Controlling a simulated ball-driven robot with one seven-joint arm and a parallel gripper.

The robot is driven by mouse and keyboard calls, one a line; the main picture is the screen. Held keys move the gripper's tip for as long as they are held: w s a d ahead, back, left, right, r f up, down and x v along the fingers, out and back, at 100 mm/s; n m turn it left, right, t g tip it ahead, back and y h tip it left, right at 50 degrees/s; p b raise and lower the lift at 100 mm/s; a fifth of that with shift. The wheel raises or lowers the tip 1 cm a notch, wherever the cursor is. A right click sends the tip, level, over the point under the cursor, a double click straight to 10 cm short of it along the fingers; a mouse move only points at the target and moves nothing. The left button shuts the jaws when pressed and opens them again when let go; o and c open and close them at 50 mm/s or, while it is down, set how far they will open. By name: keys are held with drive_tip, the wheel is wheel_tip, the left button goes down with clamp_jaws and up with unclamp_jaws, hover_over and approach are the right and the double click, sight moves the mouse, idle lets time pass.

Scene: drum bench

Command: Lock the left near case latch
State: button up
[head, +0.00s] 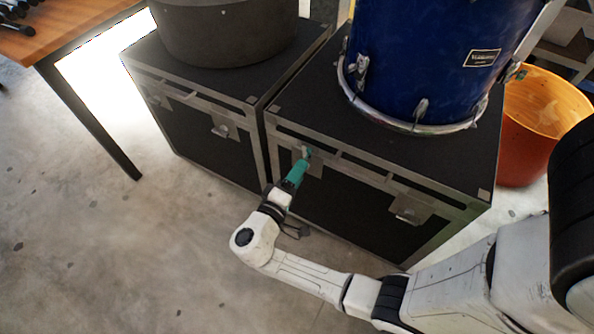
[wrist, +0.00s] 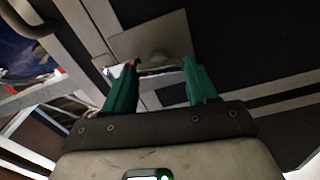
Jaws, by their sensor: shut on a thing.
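The near black case (head: 345,200) has metal edging and two latches on its front. Its left latch (head: 315,166) is partly hidden by the teal fingers of my gripper (head: 303,160). In the wrist view, the latch plate (wrist: 172,32) has a rounded knob and lies just beyond my gripper (wrist: 160,68). The fingers stand some way apart, with a thin metal part of the latch between the tips; they are shut on it. Whether the latch is locked cannot be told. The right latch (head: 410,208) is clear of my gripper.
A blue drum (head: 430,60) stands on the near case. A second black case (head: 190,125) with a dark round case (head: 230,30) on top stands to the left. An orange bucket (head: 535,140) is at right, a wooden table (head: 70,30) upper left. Floor in front is clear.

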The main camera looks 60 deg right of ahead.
drive_tip(key=shift+f+n, duration=0.1)
drive_tip(key=shift+n, duration=0.6)
drive_tip(key=o, duration=1.1)
drive_tip(key=shift+c, duration=0.2)
drive_tip(key=shift+a+p, duration=0.1)
drive_tip(key=shift+p, duration=0.2)
drive_tip(key=a, duration=1)
drive_tip(key=shift+s+a+p, duration=0.15)
drive_tip(key=shift+a+p, duration=0.2)
